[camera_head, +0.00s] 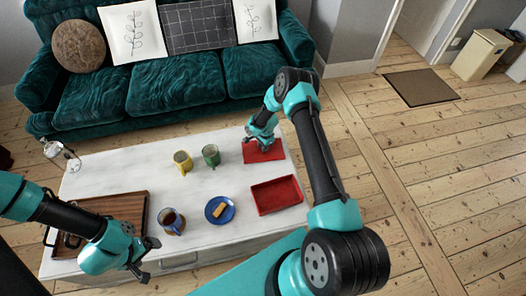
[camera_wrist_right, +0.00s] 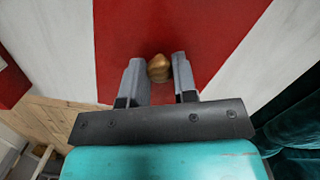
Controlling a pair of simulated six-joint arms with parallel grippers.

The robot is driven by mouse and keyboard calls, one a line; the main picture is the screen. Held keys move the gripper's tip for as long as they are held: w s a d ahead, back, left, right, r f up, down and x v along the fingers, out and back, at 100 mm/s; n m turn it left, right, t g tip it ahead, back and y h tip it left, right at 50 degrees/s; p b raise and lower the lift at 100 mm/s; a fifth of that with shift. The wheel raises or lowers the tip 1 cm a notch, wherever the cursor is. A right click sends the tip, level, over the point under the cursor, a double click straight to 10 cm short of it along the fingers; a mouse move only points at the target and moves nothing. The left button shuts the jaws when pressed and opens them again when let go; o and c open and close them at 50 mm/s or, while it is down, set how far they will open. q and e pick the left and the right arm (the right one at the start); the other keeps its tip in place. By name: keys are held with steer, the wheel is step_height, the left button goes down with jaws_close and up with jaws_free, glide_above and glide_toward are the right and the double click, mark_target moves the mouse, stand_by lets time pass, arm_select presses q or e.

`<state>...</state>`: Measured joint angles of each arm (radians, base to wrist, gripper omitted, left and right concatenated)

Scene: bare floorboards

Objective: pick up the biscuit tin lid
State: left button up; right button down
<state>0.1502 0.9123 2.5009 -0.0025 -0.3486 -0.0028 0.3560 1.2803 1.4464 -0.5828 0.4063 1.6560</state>
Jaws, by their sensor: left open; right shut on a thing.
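The biscuit tin lid (camera_head: 266,153) is a flat red rectangle at the right back of the white table. In the right wrist view the red lid (camera_wrist_right: 190,30) has a small golden knob (camera_wrist_right: 158,68) on it. My right gripper (camera_head: 262,142) is over the lid, shut on that knob, with one finger on each side. I cannot tell whether the lid touches the table. The red open tin (camera_head: 277,195) stands in front of the lid. My left gripper (camera_head: 147,260) is open and empty at the table's front edge.
On the white table (camera_head: 118,170) stand a yellow mug (camera_head: 183,162), a green mug (camera_head: 211,155), a dark blue mug (camera_head: 171,221), a blue plate (camera_head: 219,210) with a biscuit, and a wooden tray (camera_head: 128,205). A green sofa (camera_head: 165,85) stands behind. The table's left middle is clear.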

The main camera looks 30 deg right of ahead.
steer(key=shift+r, duration=0.1)
step_height(320, 180, up, 9)
steer(key=shift+r, duration=0.45)
steer(key=shift+a, duration=0.1)
stand_by(0.6)
